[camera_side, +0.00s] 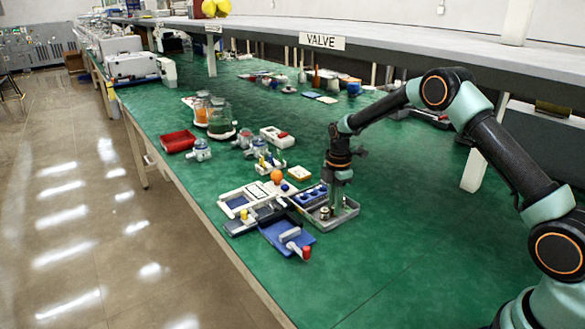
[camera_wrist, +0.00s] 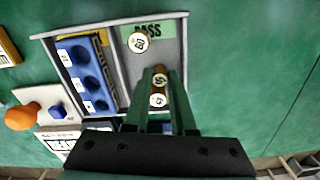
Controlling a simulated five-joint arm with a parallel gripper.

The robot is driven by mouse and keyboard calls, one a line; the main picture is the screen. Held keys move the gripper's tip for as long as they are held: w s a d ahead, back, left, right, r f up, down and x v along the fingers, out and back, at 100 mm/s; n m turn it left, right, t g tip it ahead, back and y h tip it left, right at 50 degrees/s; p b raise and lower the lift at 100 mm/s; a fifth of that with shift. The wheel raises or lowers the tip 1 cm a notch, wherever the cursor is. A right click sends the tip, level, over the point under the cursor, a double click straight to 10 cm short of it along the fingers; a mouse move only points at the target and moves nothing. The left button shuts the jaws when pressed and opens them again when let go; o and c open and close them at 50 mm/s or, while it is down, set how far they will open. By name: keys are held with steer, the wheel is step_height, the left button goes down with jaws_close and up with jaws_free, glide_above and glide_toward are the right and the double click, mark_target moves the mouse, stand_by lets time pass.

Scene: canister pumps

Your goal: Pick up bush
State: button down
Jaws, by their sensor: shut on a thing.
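In the wrist view my gripper (camera_wrist: 161,80) is shut on a bush (camera_wrist: 159,99), a small brown and cream cylinder with a marked pale face. A second round pale bush (camera_wrist: 139,43) with a marked top stands apart in the grey tray (camera_wrist: 185,35), near the green PASS label. In the side view my gripper (camera_side: 338,206) points down into the right part of the same tray (camera_side: 349,217). A small metallic bush (camera_side: 325,212) shows just left of the fingers. I cannot tell whether the held bush touches the tray floor.
A blue block with round holes (camera_wrist: 88,78) fills the tray's left side. An orange ball (camera_wrist: 21,117) lies outside it. A blue tray with a red-ended tool (camera_side: 283,238) is in front. Jars (camera_side: 220,118) stand farther back. The green table at right is clear.

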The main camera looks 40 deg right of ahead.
steer(key=shift+r, duration=0.1)
step_height(320, 180, up, 19)
steer(key=s+a+r+m, duration=0.2)
steer(key=s+a+m, duration=0.6)
steer(key=s+m, duration=0.65)
steer(key=s+f+m, duration=0.1)
steer(key=s+f, duration=0.2)
steer(key=f, duration=0.1)
steer(key=w+d+r+n, duration=0.1)
steer(key=w+d+n, duration=0.3)
steer(key=w+n, duration=0.3)
steer(key=w+d+r+n, duration=0.1)
steer(key=w+d+n, duration=0.3)
steer(key=w+n, duration=0.4)
steer(key=w, duration=0.2)
steer(key=shift+w+r, duration=0.3)
steer(key=shift+r, duration=0.1)
